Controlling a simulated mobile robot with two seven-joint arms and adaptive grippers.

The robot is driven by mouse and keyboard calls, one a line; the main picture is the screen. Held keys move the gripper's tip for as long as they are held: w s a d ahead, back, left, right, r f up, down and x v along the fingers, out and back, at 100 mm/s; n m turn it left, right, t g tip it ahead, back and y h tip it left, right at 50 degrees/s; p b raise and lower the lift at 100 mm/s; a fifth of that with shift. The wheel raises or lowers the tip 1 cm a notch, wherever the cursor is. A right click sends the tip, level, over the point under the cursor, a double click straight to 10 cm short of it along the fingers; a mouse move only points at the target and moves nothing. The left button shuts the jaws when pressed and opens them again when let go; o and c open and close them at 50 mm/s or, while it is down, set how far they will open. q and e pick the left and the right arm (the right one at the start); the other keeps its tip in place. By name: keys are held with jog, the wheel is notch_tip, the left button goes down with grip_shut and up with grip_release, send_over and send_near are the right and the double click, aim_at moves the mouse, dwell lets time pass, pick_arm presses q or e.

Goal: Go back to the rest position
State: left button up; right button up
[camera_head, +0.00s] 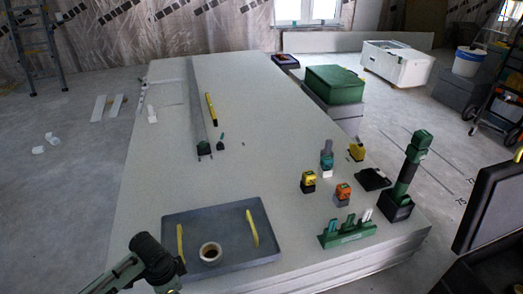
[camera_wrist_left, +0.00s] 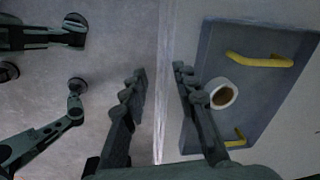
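My left arm comes in at the lower left of the head view, beside the near left corner of the panel stack (camera_head: 290,110). In the left wrist view my left gripper (camera_wrist_left: 160,88) has its two fingers spread apart with nothing between them; the panel edge runs below the gap. A blue-grey tray (camera_head: 190,228) with two yellow handles lies on the near end of the panels, just right of the gripper in the wrist view (camera_wrist_left: 225,50). A tape roll (camera_head: 210,252) sits in the tray. My right gripper is in neither view.
On the panels stand yellow (camera_head: 308,182) and orange (camera_head: 343,194) tools, a green rack (camera_head: 347,233), a tall green-black tool (camera_head: 405,175) and a long rail (camera_head: 198,105). A green case (camera_head: 335,84) is beyond the right edge. Floor left of the panels is mostly clear.

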pick_arm(q)
jog(key=s+a+n+t+y, duration=0.15)
jog(key=s+a+n, duration=0.25)
jog(key=a, duration=0.7)
jog(key=s+a+n+t+y, duration=0.1)
jog(key=s+a+n+y, duration=0.3)
jog(key=a, duration=0.6)
jog(key=s+d+f+n+h, duration=0.1)
jog(key=d+f+h, duration=0.1)
jog(key=d, duration=0.5)
jog(key=s+d+f+h, duration=0.2)
jog(key=d, duration=0.5)
jog(key=shift+f+n+g, duration=0.35)
jog(key=shift+f+n, duration=0.05)
jog(key=shift+d, duration=0.1)
